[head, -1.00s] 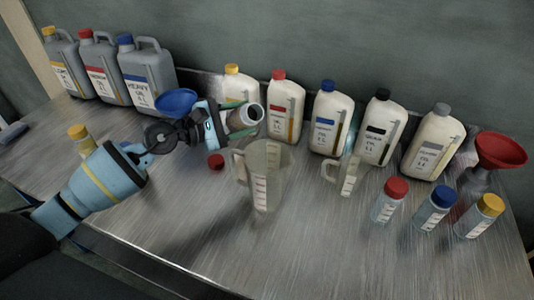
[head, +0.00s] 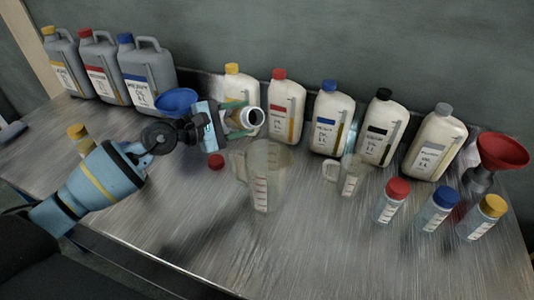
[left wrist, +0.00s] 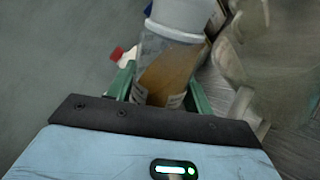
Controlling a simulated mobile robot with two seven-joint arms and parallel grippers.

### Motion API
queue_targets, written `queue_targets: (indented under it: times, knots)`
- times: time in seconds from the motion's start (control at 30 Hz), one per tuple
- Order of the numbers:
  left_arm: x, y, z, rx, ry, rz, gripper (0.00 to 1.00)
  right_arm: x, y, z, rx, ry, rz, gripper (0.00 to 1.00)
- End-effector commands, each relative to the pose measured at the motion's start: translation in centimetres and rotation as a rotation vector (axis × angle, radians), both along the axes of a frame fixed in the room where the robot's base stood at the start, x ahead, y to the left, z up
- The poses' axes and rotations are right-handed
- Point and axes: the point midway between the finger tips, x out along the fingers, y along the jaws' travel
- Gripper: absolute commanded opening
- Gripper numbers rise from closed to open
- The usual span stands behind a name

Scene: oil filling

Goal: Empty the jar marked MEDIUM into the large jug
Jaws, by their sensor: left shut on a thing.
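My left gripper (head: 228,119) is shut on an uncapped clear jar (head: 247,117) and holds it in the air, tipped with its mouth toward the right. Amber liquid shows inside the jar in the left wrist view (left wrist: 166,75), between the green fingers. Its label is too small to read. The large jug (head: 265,178), clear with red marks, stands on the bench below and just right of the jar. I see no liquid stream and cannot tell if the mouth is over the jug's opening. My right gripper is not in view.
A loose red cap (head: 216,161) lies left of the jug. A smaller jug (head: 350,176) and capped jars (head: 437,208) stand to the right. Oil bottles (head: 332,118) line the wall; a blue funnel (head: 176,100) is behind my arm. The front of the bench is clear.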

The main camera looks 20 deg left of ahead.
Motion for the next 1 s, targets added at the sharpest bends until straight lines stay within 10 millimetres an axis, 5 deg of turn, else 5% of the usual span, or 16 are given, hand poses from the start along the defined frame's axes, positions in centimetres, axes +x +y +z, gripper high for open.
queue_targets:
  times: [1.0]
  knots:
    - [0.19,0.24,-0.14,0.112,-0.081,0.000,0.24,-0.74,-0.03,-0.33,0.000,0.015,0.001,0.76]
